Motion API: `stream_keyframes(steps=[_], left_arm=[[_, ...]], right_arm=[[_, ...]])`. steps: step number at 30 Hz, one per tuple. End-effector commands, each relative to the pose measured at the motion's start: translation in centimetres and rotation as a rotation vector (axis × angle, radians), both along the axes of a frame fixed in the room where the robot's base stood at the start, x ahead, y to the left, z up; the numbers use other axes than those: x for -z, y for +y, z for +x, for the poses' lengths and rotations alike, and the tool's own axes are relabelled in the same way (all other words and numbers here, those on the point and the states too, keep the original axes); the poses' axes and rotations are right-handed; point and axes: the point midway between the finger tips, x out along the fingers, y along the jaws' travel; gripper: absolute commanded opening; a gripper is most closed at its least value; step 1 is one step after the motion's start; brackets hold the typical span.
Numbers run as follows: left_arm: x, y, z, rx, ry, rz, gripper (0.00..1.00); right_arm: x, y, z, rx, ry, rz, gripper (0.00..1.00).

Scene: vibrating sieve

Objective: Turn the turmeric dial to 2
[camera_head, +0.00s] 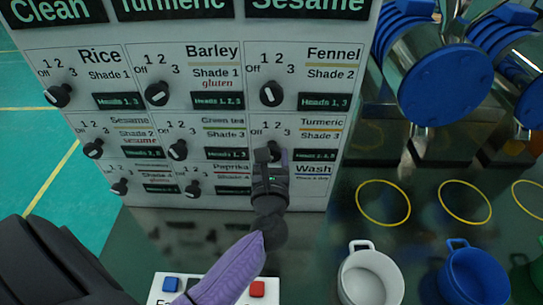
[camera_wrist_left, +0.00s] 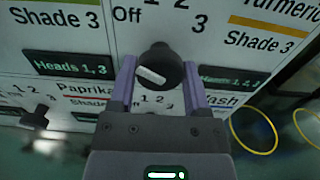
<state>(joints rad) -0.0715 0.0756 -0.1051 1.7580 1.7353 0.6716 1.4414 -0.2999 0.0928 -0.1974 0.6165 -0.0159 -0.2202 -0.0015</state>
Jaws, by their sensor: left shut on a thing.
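In the left wrist view the dial (camera_wrist_left: 159,66) sits between the purple fingers, below Off, 1, 2 and 3. Its white mark lies nearly level, slightly tilted; I cannot tell exactly which position it points to. My left gripper (camera_head: 269,157) is shut on this dial, one finger on each side, and partly hides it in the head view. My right gripper is not in view.
Other black dials, such as fennel (camera_head: 270,94) above and green tea (camera_head: 178,150) to the left, are close by. A white cup (camera_head: 370,277) and a blue cup (camera_head: 473,275) stand at the lower right. Blue-ended metal machines (camera_head: 452,85) are behind them.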

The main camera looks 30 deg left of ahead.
Motion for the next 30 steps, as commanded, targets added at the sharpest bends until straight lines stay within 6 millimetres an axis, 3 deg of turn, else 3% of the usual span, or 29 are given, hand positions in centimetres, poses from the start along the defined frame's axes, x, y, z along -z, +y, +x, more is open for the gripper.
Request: stream_keyframes(steps=[11, 30], left_arm=[[-0.2, 0.0, 0.0, 0.000, 0.077, 0.122, 0.02], [-0.2, 0.0, 0.0, 0.001, 0.389, 0.631, 0.02]], right_arm=[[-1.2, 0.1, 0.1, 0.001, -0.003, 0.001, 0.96], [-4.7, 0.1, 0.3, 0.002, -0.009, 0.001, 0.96]])
